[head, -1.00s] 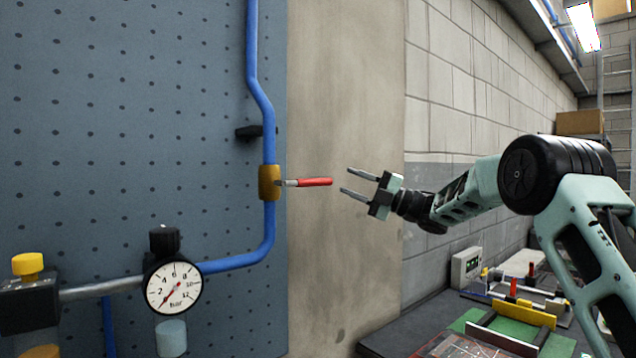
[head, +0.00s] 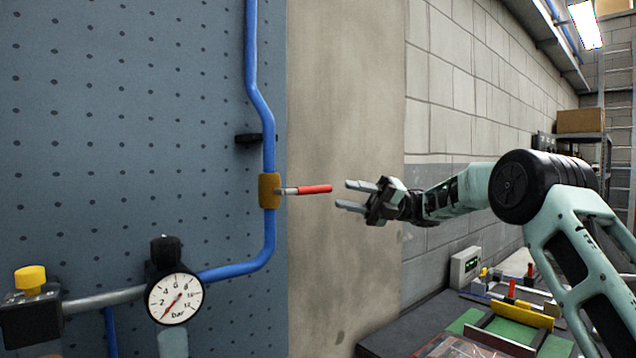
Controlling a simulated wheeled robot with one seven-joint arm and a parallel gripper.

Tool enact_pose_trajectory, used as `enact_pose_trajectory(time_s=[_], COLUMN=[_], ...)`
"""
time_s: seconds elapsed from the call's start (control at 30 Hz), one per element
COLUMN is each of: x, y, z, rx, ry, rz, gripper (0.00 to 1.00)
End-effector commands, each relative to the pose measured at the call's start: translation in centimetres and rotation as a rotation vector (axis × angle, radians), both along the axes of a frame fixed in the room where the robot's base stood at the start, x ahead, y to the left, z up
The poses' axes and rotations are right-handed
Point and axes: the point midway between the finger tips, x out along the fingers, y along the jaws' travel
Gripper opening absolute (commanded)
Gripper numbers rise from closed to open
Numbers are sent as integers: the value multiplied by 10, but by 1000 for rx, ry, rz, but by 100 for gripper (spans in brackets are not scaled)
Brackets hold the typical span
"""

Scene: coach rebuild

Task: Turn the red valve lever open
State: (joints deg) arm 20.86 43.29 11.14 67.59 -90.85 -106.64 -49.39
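The red valve lever (head: 315,189) sticks out level to the right from a brass valve body (head: 269,191) on the blue pipe (head: 262,110). The lever lies across the upright pipe. My gripper (head: 348,195) is just right of the lever's free end, with its two fingers pointing left. The fingers are apart and nothing is between them. The upper finger is slightly above the lever's height and the lower one slightly below. A small gap shows between the fingertips and the lever's end in this view; depth is hard to judge.
A pressure gauge (head: 174,296) hangs at lower left, its needle pointing to the lower left. A yellow-capped fitting (head: 31,280) is further left. A workbench (head: 405,333) with fixtures stands at lower right. Space around the lever is clear.

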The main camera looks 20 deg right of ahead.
Motion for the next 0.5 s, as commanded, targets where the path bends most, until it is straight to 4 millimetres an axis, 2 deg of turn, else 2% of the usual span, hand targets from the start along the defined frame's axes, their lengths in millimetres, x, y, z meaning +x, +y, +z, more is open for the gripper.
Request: enact_pose_trajectory(time_s=[0.03,0.2,0.3,0.5], x=[-1,-3,-4,-5], y=[12,44,59,77], z=[7,13,16,18], rx=[1,1,0,1], ry=[2,2,3,1], rz=[3,3,2,1], gripper=[37,37,37,37])
